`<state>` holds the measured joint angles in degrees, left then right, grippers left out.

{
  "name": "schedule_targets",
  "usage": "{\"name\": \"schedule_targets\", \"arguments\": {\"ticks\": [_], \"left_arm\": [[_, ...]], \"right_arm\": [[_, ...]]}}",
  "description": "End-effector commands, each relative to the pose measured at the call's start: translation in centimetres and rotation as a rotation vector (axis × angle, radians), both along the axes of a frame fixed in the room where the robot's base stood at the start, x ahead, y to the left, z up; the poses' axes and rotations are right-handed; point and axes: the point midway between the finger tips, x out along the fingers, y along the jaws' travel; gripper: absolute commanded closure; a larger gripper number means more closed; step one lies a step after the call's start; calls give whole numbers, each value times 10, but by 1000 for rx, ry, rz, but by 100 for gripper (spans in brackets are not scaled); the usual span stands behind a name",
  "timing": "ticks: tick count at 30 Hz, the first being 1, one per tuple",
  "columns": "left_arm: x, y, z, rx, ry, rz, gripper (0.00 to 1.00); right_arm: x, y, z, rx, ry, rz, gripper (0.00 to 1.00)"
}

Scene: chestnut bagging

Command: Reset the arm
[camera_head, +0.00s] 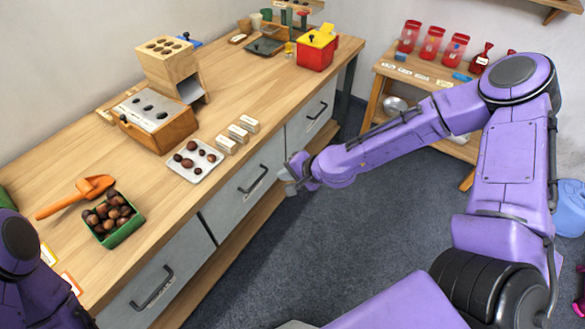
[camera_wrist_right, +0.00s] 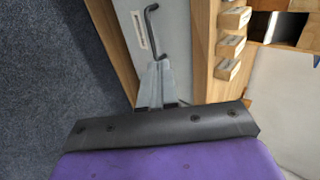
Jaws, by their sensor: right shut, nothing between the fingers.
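My right gripper (camera_head: 289,175) is at the front of the workbench, by the grey drawer fronts. In the right wrist view its fingers (camera_wrist_right: 157,84) are together with nothing between them, and a drawer handle (camera_wrist_right: 146,30) shows just beyond them. My purple right arm (camera_head: 410,140) reaches in from the right. Part of my left arm shows at the lower left corner; its gripper is out of the picture. The wooden workbench (camera_head: 130,245) carries a green box of chestnuts (camera_head: 125,231), an orange scoop (camera_head: 77,195) and a light tray with several chestnuts (camera_head: 190,176).
A wooden box device (camera_head: 180,130) stands at the back of the bench. Small labelled blocks (camera_head: 238,133) lie near the front edge. A red bin (camera_head: 316,55) is at the far end. A small shelf (camera_head: 380,70) with red containers stands right. Dark floor is clear below my arm.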

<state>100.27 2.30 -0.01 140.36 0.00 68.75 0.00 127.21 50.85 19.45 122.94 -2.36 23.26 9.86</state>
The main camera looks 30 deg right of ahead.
Motion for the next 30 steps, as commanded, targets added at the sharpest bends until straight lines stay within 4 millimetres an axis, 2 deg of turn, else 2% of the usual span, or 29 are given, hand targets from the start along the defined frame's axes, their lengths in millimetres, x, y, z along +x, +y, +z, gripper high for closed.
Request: {"name": "schedule_targets", "arguments": {"ticks": [3, 12, 15, 17, 20, 23, 24, 26, 27, 30], "left_arm": [[0, 0, 4, 0, 0, 0, 62], [0, 0, 3, -1, 1, 0, 62], [0, 0, 3, -1, 1, 0, 62], [0, 0, 3, -1, 1, 0, 62], [0, 0, 3, -1, 1, 0, 62], [0, 0, 3, -1, 1, 0, 62], [0, 0, 3, -1, 1, 0, 62], [0, 0, 3, 0, 0, 0, 62], [0, 0, 3, 0, 0, 0, 62], [0, 0, 4, 0, 0, 0, 62]], "right_arm": [[-8, -5, 10, 2, -1, -2, 100], [-9, -6, 10, -5, -3, -3, 100], [-5, -16, 11, -26, -22, -66, 100], [-9, -24, 6, -63, -24, -126, 100], [-48, -35, -35, -225, 46, -165, 100], [-99, -48, -74, -399, 129, -146, 100], [-122, -55, -89, -474, 163, -126, 100], [-161, -66, -108, -593, 216, -76, 100], [-187, -74, -118, -670, 250, -32, 100], [-244, -89, -134, -817, 325, 103, 100]]}}
